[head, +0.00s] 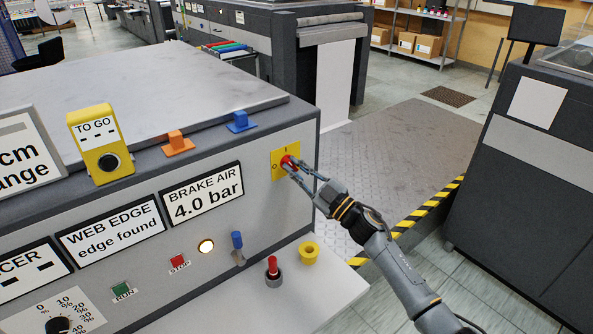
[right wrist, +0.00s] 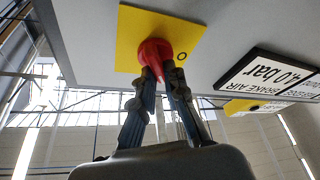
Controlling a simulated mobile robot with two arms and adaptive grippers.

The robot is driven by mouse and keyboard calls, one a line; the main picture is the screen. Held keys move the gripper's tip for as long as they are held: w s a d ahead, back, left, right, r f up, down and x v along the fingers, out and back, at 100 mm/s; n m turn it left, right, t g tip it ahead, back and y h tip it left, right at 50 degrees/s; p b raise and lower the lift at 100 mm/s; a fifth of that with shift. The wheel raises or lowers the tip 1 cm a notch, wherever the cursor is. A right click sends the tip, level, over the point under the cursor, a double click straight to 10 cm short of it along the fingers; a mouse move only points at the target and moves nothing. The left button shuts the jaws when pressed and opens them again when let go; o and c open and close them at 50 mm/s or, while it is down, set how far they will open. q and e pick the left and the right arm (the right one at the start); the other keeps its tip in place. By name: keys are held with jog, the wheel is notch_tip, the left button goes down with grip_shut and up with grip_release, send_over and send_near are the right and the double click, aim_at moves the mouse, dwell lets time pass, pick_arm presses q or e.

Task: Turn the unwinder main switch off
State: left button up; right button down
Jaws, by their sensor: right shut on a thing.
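The unwinder main switch is a red rotary knob (head: 287,160) on a yellow plate (head: 277,168) at the right end of the machine's front panel. The plate has an "I" mark at the top and an "O" mark at the left. My right gripper (head: 294,167) reaches in from the lower right and is shut on the knob. In the right wrist view both fingertips (right wrist: 165,77) grip the red knob (right wrist: 156,50), and the "O" shows on the yellow plate (right wrist: 130,22). My left gripper is not in view.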

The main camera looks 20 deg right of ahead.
jog(key=n+g, duration=0.1)
jog(key=n, duration=0.2)
jog(key=shift+n+y, duration=0.4)
jog(key=n+g, duration=0.1)
jog(key=n, duration=0.2)
jog(key=shift+g, duration=0.4)
jog(key=shift+a+f+n+g+p, duration=0.1)
jog(key=shift+n+g+p, duration=0.5)
jog(key=shift+n, duration=0.85)
jog(key=shift+f+n+g+p, duration=0.1)
jog(key=shift+n+g+p, duration=0.5)
jog(key=shift+n, duration=0.85)
jog(key=c, duration=1.4)
grip_release()
jog(key=shift+h, duration=0.3)
